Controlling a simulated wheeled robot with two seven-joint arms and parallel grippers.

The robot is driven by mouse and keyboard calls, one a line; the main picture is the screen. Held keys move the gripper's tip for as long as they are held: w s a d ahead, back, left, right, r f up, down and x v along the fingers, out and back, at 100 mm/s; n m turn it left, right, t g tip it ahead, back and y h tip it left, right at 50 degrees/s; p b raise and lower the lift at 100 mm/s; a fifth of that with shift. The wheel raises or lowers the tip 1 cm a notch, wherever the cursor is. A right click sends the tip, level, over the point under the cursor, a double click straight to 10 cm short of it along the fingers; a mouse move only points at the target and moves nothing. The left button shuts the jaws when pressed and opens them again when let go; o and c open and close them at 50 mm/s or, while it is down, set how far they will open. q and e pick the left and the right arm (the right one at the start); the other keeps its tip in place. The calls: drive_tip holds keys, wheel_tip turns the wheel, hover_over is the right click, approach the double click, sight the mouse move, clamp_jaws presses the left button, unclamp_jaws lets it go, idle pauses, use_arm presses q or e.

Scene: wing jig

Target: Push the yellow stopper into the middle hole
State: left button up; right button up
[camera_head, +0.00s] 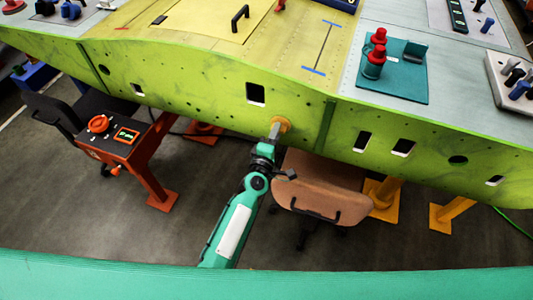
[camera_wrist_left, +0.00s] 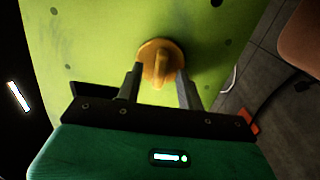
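The yellow-orange stopper (camera_head: 284,123) is at the green front face of the wing, between the square cutout and the dark green vertical strip. In the left wrist view the stopper (camera_wrist_left: 161,50) is a round disc with a raised grip, casting a shadow on the panel to its right. No hole shows around it; whatever is behind the disc is hidden. My left gripper (camera_head: 275,131) is at the stopper. In the wrist view its fingers (camera_wrist_left: 159,80) are apart, one on each side of the raised grip, with visible gaps. My right gripper is not in view.
The green wing face (camera_head: 200,95) has several cutouts, including a square one (camera_head: 256,94). Below are a brown chair (camera_head: 320,182), an orange stand with a black control box (camera_head: 112,140) and yellow legs (camera_head: 384,198). A teal fixture with red knobs (camera_head: 392,75) stands on top.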

use_arm(q)
drive_tip(key=b+v, duration=0.1)
drive_tip(key=v, duration=1.1)
drive_tip(key=shift+s, duration=0.25)
